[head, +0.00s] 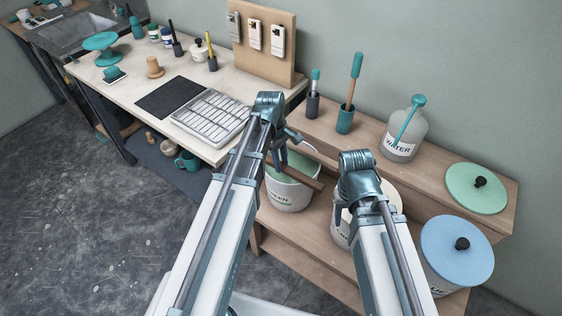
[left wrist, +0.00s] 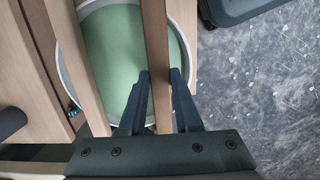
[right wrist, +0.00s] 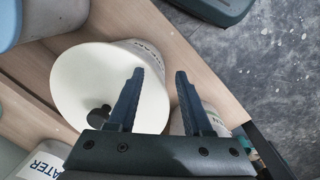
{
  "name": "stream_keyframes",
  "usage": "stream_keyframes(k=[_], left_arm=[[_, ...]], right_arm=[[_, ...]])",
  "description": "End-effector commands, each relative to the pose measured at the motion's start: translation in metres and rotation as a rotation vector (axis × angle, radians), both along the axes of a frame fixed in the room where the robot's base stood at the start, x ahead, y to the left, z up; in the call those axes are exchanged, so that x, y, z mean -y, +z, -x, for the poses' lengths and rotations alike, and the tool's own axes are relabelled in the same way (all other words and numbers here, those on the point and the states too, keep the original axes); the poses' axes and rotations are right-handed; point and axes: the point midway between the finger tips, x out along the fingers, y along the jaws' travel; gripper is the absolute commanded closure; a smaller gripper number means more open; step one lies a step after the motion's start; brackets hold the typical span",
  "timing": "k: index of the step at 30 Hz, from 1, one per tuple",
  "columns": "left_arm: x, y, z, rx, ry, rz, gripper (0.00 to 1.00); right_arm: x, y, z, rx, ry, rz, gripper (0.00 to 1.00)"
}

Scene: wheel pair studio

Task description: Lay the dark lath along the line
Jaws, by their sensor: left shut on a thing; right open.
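My left gripper (head: 281,158) is over the green-filled bucket (head: 287,197) and is shut on the dark lath (head: 306,179). In the left wrist view the dark lath (left wrist: 155,60) passes between the fingers (left wrist: 158,85) and spans the bucket's opening (left wrist: 112,50). A lighter lath (left wrist: 78,75) runs beside it at the left, roughly lengthwise in that view. I cannot tell whether the held lath touches the rim. My right gripper (right wrist: 155,80) is open and empty above a white-lidded bucket (right wrist: 85,80). No line can be made out.
The worktable (head: 222,152) carries a tray of pale tiles (head: 212,116), a dark mat (head: 170,97) and small pots. A shelf holds a water jug (head: 404,138) and brush cups. Green (head: 476,189) and blue (head: 457,252) lids are at the right. The floor at left is mostly clear.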

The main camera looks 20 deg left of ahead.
Motion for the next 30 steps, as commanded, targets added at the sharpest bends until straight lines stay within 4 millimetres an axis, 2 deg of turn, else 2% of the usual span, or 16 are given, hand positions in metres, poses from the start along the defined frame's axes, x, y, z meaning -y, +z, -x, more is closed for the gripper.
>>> stream_keyframes(k=[13, 23, 24, 28, 29, 30], left_arm=[[0.000, -0.014, 0.000, 0.000, 0.000, 0.000, 1.00], [0.000, -0.017, 0.000, 0.000, 0.000, 0.000, 1.00], [0.000, -0.017, 0.000, 0.000, 0.000, 0.000, 0.61], [0.000, -0.018, 0.000, 0.000, 0.000, 0.000, 0.38], [0.000, -0.018, 0.000, 0.000, 0.000, 0.000, 0.33], [0.000, -0.018, 0.000, 0.000, 0.000, 0.000, 0.33]], right_arm=[[0.000, -0.014, 0.000, 0.000, 0.000, -0.001, 0.50], [0.000, -0.017, 0.002, -0.005, -0.001, -0.003, 0.50], [0.000, -0.017, 0.002, -0.005, -0.001, -0.003, 0.50], [0.000, -0.018, 0.003, -0.007, -0.002, -0.004, 0.50], [0.000, -0.018, 0.003, -0.007, -0.002, -0.004, 0.50], [0.000, -0.018, 0.003, -0.007, -0.002, -0.004, 0.50]])
